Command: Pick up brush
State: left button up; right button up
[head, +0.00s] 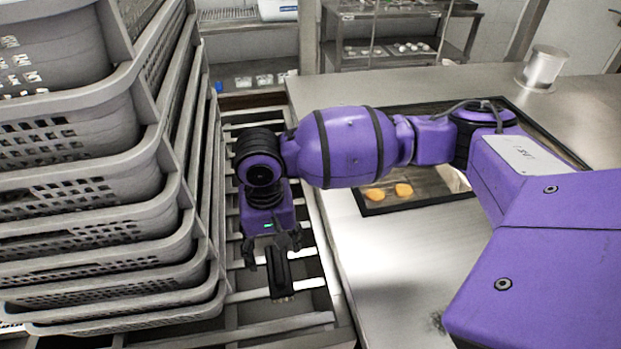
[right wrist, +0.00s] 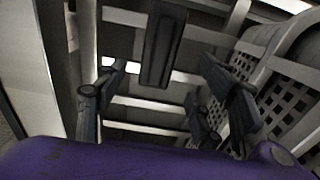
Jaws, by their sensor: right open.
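No brush can be made out with certainty. My right gripper (head: 272,258) hangs pointing down over the slatted metal rack, beside the stacked baskets, with its fingers spread open. A dark, elongated block (head: 279,277) shows between and below the fingers. In the right wrist view the dark block (right wrist: 163,45) stands between the open fingers of the right gripper (right wrist: 158,98). I cannot tell whether this block is the brush or part of the gripper, nor whether it touches the fingers. My left gripper is out of view.
A tall stack of grey perforated baskets (head: 95,215) stands close on the left. The slatted rack (head: 235,318) lies below the gripper. A steel counter (head: 385,275) on the right holds a dark-framed tray (head: 378,209) with orange pieces, and a metal pot (head: 543,67).

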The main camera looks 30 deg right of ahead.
aim_at(277, 264)
jog(key=f, duration=0.1)
jog(key=s+f, duration=0.1)
jog(key=f, duration=0.1)
jog(key=shift+s+a+f, duration=0.1)
jog(key=shift+s+f, duration=0.05)
jog(key=shift+f, duration=0.05)
notch_tip(277, 264, down, 2)
jog(key=shift+f, duration=0.5)
jog(key=c, duration=1.3)
notch_tip(277, 264, up, 9)
jog(key=shift+p, duration=0.35)
jog(key=shift+r, duration=0.4)
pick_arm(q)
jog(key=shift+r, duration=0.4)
pick_arm(e)
jog(key=shift+r, duration=0.1)
